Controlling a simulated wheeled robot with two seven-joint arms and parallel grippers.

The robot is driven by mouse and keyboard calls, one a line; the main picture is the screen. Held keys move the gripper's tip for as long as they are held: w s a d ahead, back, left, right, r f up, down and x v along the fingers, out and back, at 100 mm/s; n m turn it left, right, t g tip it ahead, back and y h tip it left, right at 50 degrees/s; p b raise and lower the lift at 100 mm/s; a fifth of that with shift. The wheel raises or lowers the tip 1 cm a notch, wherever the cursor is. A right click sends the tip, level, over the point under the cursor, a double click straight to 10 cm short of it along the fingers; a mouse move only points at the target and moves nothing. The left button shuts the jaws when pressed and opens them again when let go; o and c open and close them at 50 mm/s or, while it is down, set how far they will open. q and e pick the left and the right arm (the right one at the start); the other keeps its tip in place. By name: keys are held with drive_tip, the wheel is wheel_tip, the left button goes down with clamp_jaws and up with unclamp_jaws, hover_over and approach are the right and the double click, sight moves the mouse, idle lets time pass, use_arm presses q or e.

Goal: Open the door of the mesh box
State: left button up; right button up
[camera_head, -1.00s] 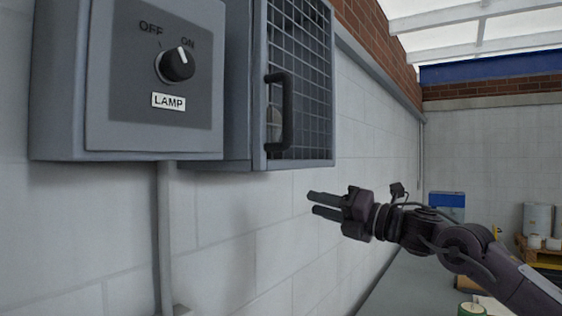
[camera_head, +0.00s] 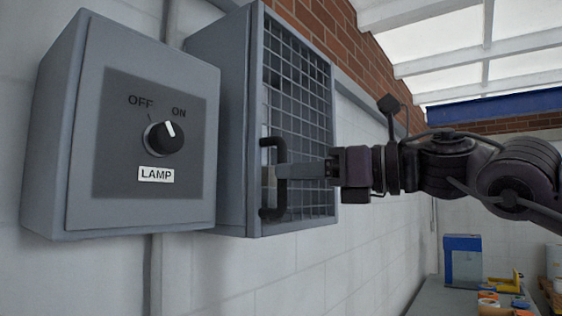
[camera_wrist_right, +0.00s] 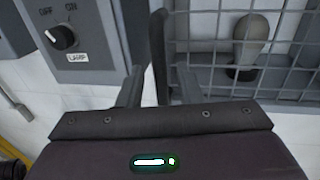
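The grey mesh box (camera_head: 232,110) hangs on the wall, and its mesh door (camera_head: 305,110) looks shut. A black upright bar handle (camera_head: 266,203) sits on the door's near edge. My right gripper (camera_head: 283,172) comes in from the right with its fingertips at the handle. In the right wrist view, the handle (camera_wrist_right: 160,50) stands between the two parted fingers (camera_wrist_right: 158,90). The fingers do not look closed on it; contact is hard to tell. A bulb-shaped thing (camera_wrist_right: 250,42) shows behind the mesh. My left gripper is not in view.
The grey lamp switch box (camera_head: 90,120), with a knob (camera_head: 164,137) turned near ON, stands directly left of the mesh box. The space right of the door holds my arm.

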sight(282, 202)
drive_tip(key=shift+p+x, duration=0.55)
drive_tip(key=shift+x, duration=1)
drive_tip(key=shift+c, duration=0.4)
clamp_jaws()
